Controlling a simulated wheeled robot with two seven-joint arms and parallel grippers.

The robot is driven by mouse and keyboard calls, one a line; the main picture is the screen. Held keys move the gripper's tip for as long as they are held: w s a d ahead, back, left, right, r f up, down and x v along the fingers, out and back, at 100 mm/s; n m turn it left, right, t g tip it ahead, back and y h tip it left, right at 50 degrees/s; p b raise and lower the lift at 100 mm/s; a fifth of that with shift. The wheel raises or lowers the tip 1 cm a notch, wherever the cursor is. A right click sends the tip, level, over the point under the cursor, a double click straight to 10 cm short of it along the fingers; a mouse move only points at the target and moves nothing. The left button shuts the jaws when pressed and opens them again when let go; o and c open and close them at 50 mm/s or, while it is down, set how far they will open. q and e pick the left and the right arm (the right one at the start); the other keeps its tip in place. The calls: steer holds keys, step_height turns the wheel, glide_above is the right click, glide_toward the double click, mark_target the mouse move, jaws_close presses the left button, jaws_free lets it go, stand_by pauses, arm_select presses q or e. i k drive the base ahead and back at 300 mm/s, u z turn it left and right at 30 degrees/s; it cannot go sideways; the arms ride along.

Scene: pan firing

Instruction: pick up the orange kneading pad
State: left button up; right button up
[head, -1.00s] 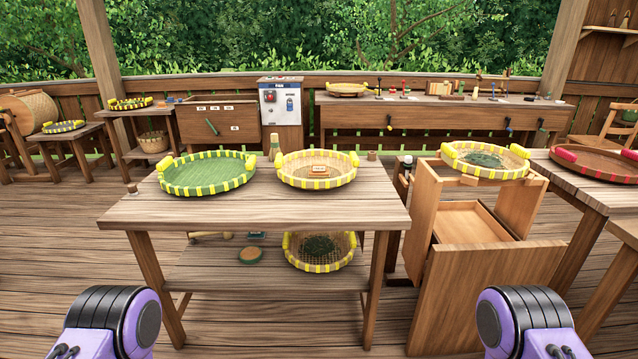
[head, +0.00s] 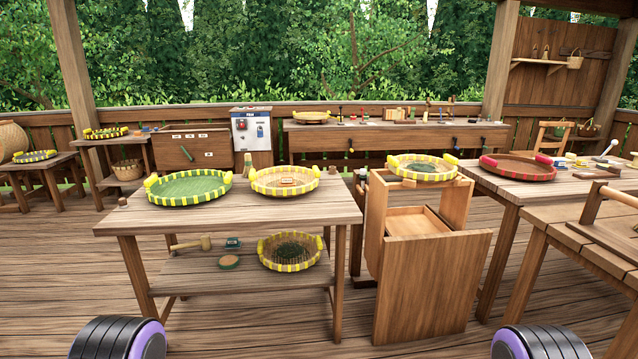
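A small round pad (head: 229,262) with an orange-brown top and green rim lies on the lower shelf of the near table. It looks like the kneading pad, but it is small in view and I cannot be sure. A yellow-and-green round basket (head: 290,252) stands to its right on the shelf. A wooden mallet (head: 192,244) and a small dark green item (head: 233,243) lie behind the pad. Only the rounded dark-and-purple parts of my two arms show at the bottom edge. Neither gripper is in view.
The near table (head: 230,213) bears a green tray (head: 188,188) and a shallow basket (head: 285,182). A wooden cabinet (head: 432,290) with an open drawer stands to its right. More tables stand at the right edge. The plank floor in front is clear.

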mark_target(287, 181)
steer(key=z, duration=0.75)
steer(key=i, duration=1.4)
steer(key=u, duration=0.4)
